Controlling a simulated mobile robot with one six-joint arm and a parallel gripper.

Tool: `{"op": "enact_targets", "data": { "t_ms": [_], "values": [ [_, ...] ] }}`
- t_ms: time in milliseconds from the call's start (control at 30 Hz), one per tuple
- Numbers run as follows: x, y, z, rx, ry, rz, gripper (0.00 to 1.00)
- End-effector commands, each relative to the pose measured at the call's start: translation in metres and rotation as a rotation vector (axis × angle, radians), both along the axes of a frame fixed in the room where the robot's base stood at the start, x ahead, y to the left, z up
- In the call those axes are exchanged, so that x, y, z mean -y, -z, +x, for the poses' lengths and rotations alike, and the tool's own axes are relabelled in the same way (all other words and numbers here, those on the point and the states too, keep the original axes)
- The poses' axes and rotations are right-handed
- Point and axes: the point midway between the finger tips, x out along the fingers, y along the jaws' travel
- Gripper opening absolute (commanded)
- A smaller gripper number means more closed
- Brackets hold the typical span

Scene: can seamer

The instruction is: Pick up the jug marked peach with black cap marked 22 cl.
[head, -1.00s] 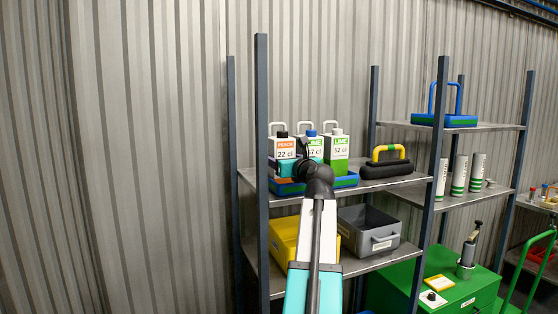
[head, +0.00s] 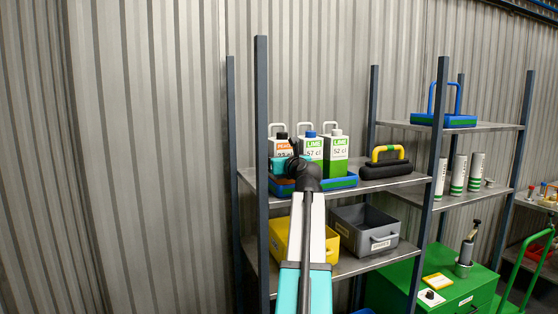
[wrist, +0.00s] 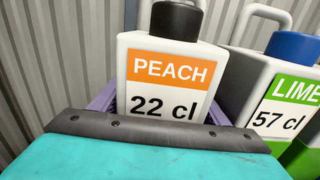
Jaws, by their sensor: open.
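The peach jug (head: 281,147) stands at the left end of a row of jugs on the upper shelf. In the wrist view, the white jug (wrist: 168,85) fills the middle, with a black cap, an orange PEACH band and "22 cl". My gripper (head: 287,166) is in front of it in the head view and covers its lower part. In the wrist view, purple finger parts of my gripper (wrist: 158,105) show on both sides of the jug, below its label top. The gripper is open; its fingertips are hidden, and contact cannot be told.
A lime jug (wrist: 275,95) with a blue cap, marked 57 cl, stands close right. Another lime jug (head: 335,155) with a white cap is beyond it. A shelf post (head: 262,120) is just left. A yellow-handled black object (head: 388,168) lies right.

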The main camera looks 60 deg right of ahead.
Motion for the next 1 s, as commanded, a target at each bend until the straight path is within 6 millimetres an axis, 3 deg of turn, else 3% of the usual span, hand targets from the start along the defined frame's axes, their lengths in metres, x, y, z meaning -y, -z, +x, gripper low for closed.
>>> {"op": "enact_targets", "data": {
  "t_ms": [667,900,1000],
  "values": [
    [0.0028,-0.0001,0.0059,0.001,-0.001,-0.001,0.69],
    [0.0026,-0.0001,0.0060,0.001,-0.001,-0.001,0.28],
    [0.0025,-0.0009,0.0061,0.002,-0.001,-0.001,0.27]
  ]
}}
